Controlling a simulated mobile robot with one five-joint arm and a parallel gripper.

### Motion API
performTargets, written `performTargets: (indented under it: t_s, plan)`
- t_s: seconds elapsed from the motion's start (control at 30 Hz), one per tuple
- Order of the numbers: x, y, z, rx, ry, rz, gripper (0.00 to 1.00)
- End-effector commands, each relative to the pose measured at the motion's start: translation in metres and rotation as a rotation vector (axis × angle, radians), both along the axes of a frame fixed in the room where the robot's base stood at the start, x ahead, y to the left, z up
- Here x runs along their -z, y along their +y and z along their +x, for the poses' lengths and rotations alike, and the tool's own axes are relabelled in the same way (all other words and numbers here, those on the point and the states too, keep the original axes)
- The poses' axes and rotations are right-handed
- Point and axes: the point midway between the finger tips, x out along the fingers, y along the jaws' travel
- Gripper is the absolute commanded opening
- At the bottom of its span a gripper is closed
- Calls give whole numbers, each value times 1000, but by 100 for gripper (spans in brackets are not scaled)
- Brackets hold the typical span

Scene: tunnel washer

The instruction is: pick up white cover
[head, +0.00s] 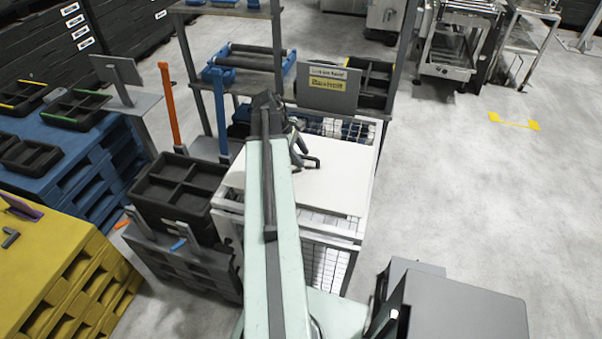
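The white cover (334,188) is a flat, pale panel lying on top of a white wire-sided cage. My arm crosses in front of its left part and hides some of it. My gripper (307,154) is dark and sits over the far left-middle part of the panel, close to its surface. Dark finger-like parts show there, but I cannot tell whether they touch the panel or hold anything.
The white cage (328,262) stands beside black crates (180,188) on the left. Behind it is a grey rack (245,58) with a sign (327,88). Yellow (40,270) and blue (60,150) pallet stacks fill the left.

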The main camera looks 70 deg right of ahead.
Motion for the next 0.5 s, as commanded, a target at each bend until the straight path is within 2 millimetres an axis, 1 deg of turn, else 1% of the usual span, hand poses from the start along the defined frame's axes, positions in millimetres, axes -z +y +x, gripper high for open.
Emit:
performTargets:
  t_s: [0.1,0.17,0.2,0.23,0.27,0.5]
  plan:
    - [-2,0,0,0,0,0,40]
    - [-2,0,0,-1,0,0,23]
    - [-2,0,0,-1,0,0,12]
    - [-2,0,0,-1,0,0,3]
    - [-2,0,1,-1,0,0,0]
    - [-2,0,1,-1,0,-1,0]
